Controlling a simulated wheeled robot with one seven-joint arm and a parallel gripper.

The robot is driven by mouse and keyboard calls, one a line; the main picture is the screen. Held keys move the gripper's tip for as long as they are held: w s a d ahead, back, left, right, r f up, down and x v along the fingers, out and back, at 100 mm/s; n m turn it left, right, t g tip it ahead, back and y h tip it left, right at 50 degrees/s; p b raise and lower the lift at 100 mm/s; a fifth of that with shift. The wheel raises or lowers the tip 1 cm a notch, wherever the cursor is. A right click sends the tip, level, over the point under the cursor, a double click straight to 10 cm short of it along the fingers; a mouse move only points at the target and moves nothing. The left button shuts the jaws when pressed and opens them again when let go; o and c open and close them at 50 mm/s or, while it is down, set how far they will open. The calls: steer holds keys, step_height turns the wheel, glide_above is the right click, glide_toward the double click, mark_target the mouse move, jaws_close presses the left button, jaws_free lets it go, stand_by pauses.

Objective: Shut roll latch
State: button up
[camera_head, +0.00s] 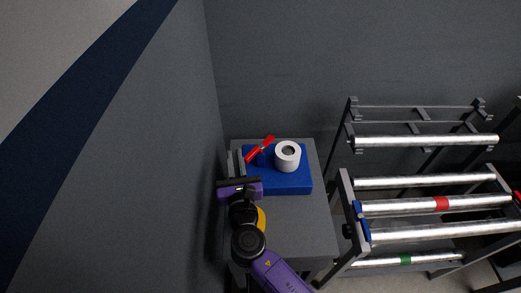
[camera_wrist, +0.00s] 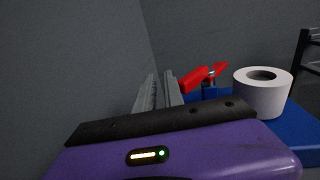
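The roll latch is a blue base (camera_head: 290,184) on a grey cabinet top, with a white roll (camera_head: 287,156) standing on it and a red-handled lever (camera_head: 260,149) at its back left. In the wrist view, the lever (camera_wrist: 204,77) slants up to the right, left of the white roll (camera_wrist: 262,92), and its red handle stands clear above the blue base (camera_wrist: 292,131). My gripper (camera_head: 236,158) is left of the base and lever, apart from the lever. Its grey fingers (camera_wrist: 159,88) are close together with nothing between them.
A grey wall (camera_head: 180,150) runs close along the left of my gripper, and another wall stands behind. The grey cabinet top (camera_head: 300,228) is clear at the front. A rack with several metal rollers (camera_head: 430,205) stands to the right.

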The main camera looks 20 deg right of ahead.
steer(key=s+a, duration=0.4)
steer(key=a, duration=0.3)
steer(key=shift+s, duration=0.15)
stand_by(0.7)
steer(key=shift+p, duration=0.45)
steer(key=shift+f, duration=0.1)
steer(key=v, duration=0.7)
steer(key=shift+s+b, duration=0.35)
steer(key=shift+a, duration=0.15)
